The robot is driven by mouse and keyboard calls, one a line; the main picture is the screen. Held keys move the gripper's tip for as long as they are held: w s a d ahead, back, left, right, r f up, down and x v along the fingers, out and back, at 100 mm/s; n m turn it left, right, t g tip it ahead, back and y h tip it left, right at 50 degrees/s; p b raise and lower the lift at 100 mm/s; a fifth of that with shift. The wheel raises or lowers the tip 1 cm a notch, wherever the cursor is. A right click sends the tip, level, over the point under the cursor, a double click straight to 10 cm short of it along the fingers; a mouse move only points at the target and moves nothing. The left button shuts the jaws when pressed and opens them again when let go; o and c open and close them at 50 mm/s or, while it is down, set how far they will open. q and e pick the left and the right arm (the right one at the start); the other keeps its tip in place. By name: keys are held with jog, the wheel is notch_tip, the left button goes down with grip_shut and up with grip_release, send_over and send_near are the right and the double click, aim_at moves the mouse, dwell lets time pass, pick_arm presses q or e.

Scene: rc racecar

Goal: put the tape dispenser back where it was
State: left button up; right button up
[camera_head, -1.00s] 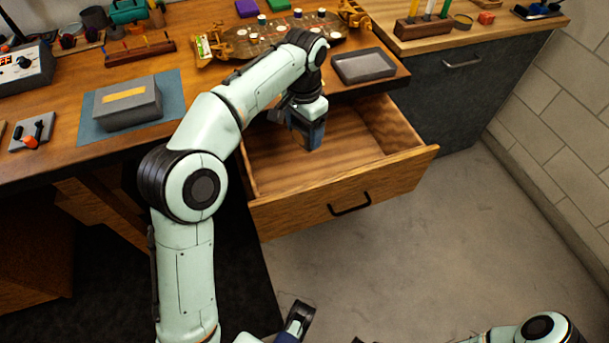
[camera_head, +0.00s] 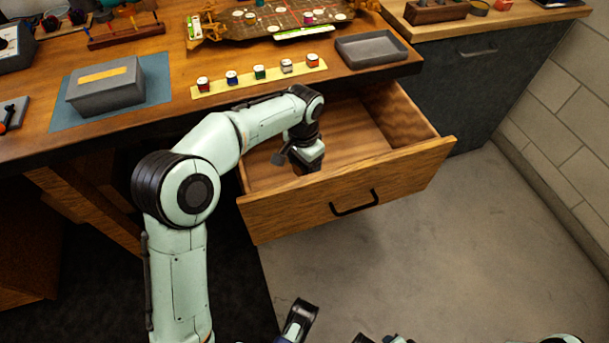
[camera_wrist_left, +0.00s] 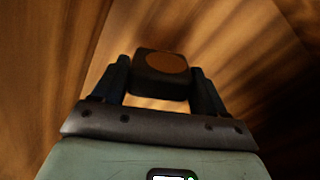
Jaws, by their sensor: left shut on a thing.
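My left gripper (camera_head: 308,168) reaches down into the open wooden drawer (camera_head: 300,212) in the head view. In the left wrist view the left gripper (camera_wrist_left: 160,76) is shut on a dark block with an orange-brown disc on top, which I take for the tape dispenser (camera_wrist_left: 160,64). The drawer's wooden boards surround it in that view. Whether the dispenser touches the drawer floor cannot be told. In the head view the dispenser is hidden by my gripper and wrist. Parts of what looks like my right gripper (camera_head: 298,320) show at the bottom edge, cut off.
A yellow strip with several small paint pots (camera_head: 260,74) lies near the bench edge behind the drawer. A grey tray (camera_head: 371,50) sits to its right, and a grey box (camera_head: 105,88) on a blue mat to its left. The drawer's right part is clear.

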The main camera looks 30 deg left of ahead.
pick_arm(q)
jog(key=shift+f+b, duration=0.6)
jog(key=shift+f, duration=1.6)
pick_arm(e)
jog(key=shift+w+d+f, duration=0.45)
jog(key=shift+f, duration=0.3)
pick_arm(q)
jog(key=shift+f, duration=0.15)
jog(key=o, duration=0.9)
jog(key=shift+o, duration=0.2)
pick_arm(e)
jog(key=shift+s+f, duration=0.1)
